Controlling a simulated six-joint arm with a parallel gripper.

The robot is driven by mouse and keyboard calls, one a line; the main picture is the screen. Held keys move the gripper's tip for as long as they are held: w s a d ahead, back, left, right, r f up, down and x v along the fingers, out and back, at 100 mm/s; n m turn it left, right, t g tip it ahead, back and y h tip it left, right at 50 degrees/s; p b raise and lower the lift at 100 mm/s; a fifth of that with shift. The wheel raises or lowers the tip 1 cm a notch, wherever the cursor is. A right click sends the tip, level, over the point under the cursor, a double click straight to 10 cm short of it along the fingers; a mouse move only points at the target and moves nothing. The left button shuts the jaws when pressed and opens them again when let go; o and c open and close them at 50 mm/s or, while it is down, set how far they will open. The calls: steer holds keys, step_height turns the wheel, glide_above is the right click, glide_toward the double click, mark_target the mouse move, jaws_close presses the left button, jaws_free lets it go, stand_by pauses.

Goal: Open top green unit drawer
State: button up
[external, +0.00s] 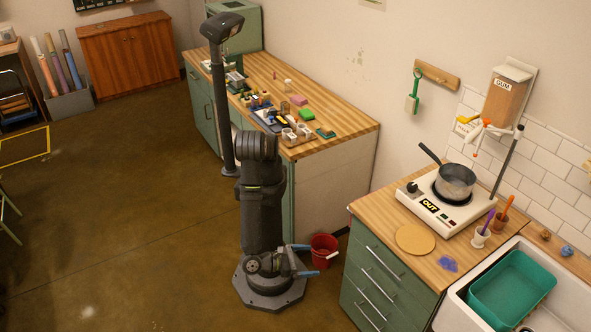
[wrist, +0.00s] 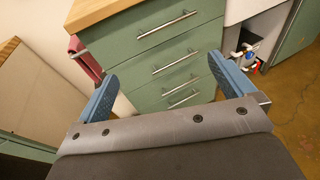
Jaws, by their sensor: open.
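The green drawer unit (external: 388,290) stands at the lower right in the external view, under a wooden top. Its front shows several drawers with bar handles, all looking shut. In the wrist view my gripper (wrist: 164,67) frames the drawer fronts and appears apart from the handles.
A red bucket (external: 323,248) stands on the floor beside the unit, close to my gripper. The unit's top (external: 375,207) carries a hotplate (external: 436,208) with a pot (external: 455,182). A sink with a green basin (external: 512,290) is to the right. The floor left of my base is clear.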

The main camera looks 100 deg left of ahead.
steer(key=c, duration=0.7)
steer(key=shift+w+f, duration=0.1)
steer(key=c, duration=0.4)
steer(key=w+f+m, duration=0.1)
steer(key=w+m, duration=0.1)
steer(key=m, duration=0.1)
steer(key=w+a+f+m+t, duration=0.1)
steer(key=w+f+m, duration=0.1)
steer(key=w+f+m+t+y, duration=0.1)
steer(key=w+f+m, duration=0.1)
steer(key=m, duration=0.1)
steer(key=shift+w+a+m, duration=0.1)
steer(key=shift+a+m, duration=0.2)
steer(key=shift+a, duration=0.05)
steer(key=shift+c, duration=1.3)
steer(key=m+t, duration=0.2)
steer(key=m, duration=0.9)
glide_toward(383, 263)
steer(key=x, duration=1)
steer(key=shift+a+f, duration=0.1)
steer(key=shift+f, duration=0.15)
jaws_close()
